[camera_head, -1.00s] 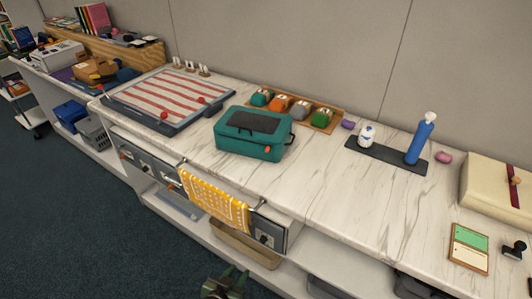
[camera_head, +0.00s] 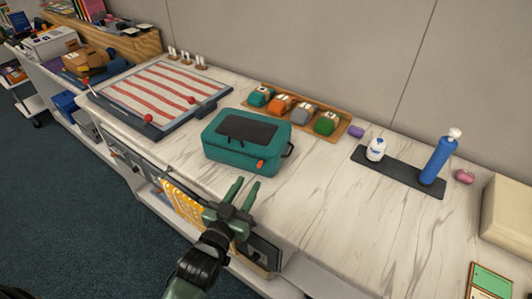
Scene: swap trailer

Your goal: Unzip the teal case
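The teal case (camera_head: 222,153) stands on the marble-patterned counter, with a dark panel on its lid and a black handle on its right side. Its lid looks closed. An orange-red tab (camera_head: 261,163), which looks like the zipper pull, shows at its front right. My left gripper (camera_head: 240,192) is in front of the case at the counter's front edge, its two green fingers apart and pointing up toward the case. It holds nothing and appears short of the case. My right gripper is not in view.
Behind the case is a wooden tray (camera_head: 342,129) with several coloured items. A striped board (camera_head: 158,96) lies to the left. A blue bottle (camera_head: 438,160) and a white bottle (camera_head: 376,149) stand on a dark mat to the right. A yellow cloth (camera_head: 182,203) hangs in front.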

